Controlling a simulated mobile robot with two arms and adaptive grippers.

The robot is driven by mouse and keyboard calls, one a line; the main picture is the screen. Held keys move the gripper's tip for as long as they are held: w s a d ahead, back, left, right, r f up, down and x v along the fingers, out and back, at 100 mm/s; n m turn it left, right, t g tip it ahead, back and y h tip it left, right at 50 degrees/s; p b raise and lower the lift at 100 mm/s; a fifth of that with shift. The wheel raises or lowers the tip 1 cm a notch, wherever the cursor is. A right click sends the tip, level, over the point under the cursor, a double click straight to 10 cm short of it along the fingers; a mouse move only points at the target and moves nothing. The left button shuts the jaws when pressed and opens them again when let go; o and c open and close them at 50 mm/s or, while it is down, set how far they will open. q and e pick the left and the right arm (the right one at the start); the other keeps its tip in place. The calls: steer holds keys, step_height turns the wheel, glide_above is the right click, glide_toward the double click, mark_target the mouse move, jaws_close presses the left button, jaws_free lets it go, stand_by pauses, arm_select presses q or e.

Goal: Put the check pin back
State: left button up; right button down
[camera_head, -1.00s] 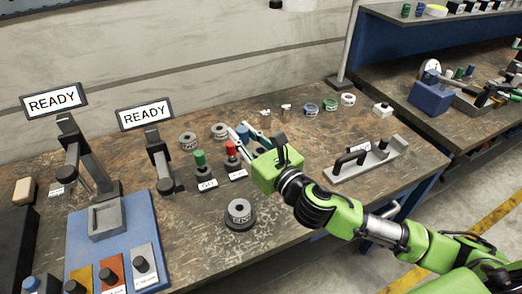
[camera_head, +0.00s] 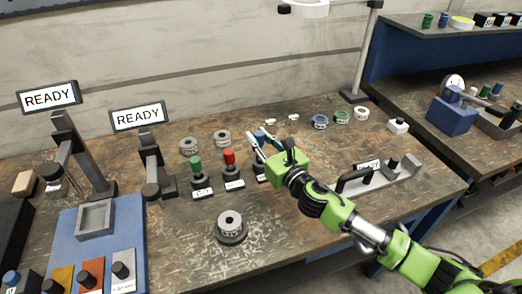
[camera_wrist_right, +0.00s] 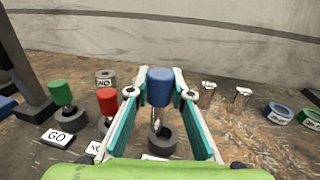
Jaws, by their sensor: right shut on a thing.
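A blue-topped pin (camera_wrist_right: 160,88) with a thin metal shank is between the fingers of my right gripper (camera_wrist_right: 156,97), which is shut on its blue head. The right gripper also shows in the head view (camera_head: 260,140), right of the red pin. A black round holder (camera_wrist_right: 163,138) is below the blue pin. I cannot tell whether the shank tip is in its hole or just above it. A green pin (camera_head: 195,164) and a red pin (camera_head: 229,159) stand upright in black holders to the left. My left gripper is not in view.
Grey rings (camera_head: 189,145) lie behind the pins, and coloured rings (camera_head: 342,117) lie to the right. A grey ring on a dark base (camera_head: 231,222) stands in front. A fixture with a black handle (camera_head: 355,180) is at the right. Two READY screens (camera_head: 138,116) stand at the left.

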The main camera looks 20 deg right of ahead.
steer(key=shift+w+d+f, duration=0.3)
steer(key=shift+w+f, duration=0.3)
steer(key=shift+f, duration=0.2)
steer(key=shift+w+d+f+b, duration=0.15)
steer(key=shift+f+b, duration=0.2)
steer(key=shift+f, duration=0.6)
steer(key=shift+w+d+f+b, duration=0.1)
steer(key=shift+f+b, duration=0.25)
steer(key=shift+f, duration=0.55)
steer(key=shift+f, duration=0.1)
steer(key=shift+f, duration=0.15)
steer(key=c, duration=1.8)
jaws_free()
